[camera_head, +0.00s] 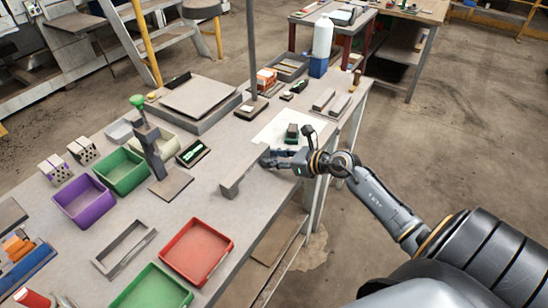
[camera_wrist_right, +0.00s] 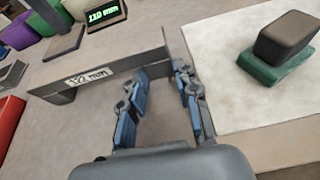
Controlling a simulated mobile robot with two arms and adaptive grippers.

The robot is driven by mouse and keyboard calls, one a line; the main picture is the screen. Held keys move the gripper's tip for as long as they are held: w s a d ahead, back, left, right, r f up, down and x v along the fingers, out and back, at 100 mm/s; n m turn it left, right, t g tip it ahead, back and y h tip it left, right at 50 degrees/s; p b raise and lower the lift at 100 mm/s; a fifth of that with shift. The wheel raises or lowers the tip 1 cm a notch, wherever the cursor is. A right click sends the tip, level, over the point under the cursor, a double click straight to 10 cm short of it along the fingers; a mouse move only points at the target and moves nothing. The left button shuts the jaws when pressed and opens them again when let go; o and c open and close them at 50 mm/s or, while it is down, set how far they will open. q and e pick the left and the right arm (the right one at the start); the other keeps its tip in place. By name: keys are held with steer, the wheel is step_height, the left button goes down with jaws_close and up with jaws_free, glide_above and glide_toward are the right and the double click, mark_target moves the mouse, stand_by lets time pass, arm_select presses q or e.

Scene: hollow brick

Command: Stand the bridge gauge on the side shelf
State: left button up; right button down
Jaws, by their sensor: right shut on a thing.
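The bridge gauge is a long grey bar with a downturned end leg (camera_head: 238,178). In the right wrist view it carries a white label (camera_wrist_right: 90,78) that seems to read 122 mm. My right gripper (camera_head: 272,160) is shut on the gauge near its right end, with the blue-padded fingers (camera_wrist_right: 160,95) around it. The gauge is close over the workbench; I cannot tell whether it touches. A lower shelf (camera_head: 270,240) shows under the bench edge; I cannot tell if it is the side shelf. My left gripper is not in view.
Left of the gauge are a small display (camera_head: 193,153) and a green-knobbed stand (camera_head: 150,150). A red tray (camera_head: 197,252) lies nearer. A white sheet with a green-based dark block (camera_head: 292,131) lies beside my gripper.

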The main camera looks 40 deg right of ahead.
steer(key=c, duration=1.3)
jaws_free()
steer(key=shift+f, duration=0.15)
steer(key=shift+c, duration=0.2)
steer(key=o, duration=0.4)
steer(key=shift+c, duration=0.2)
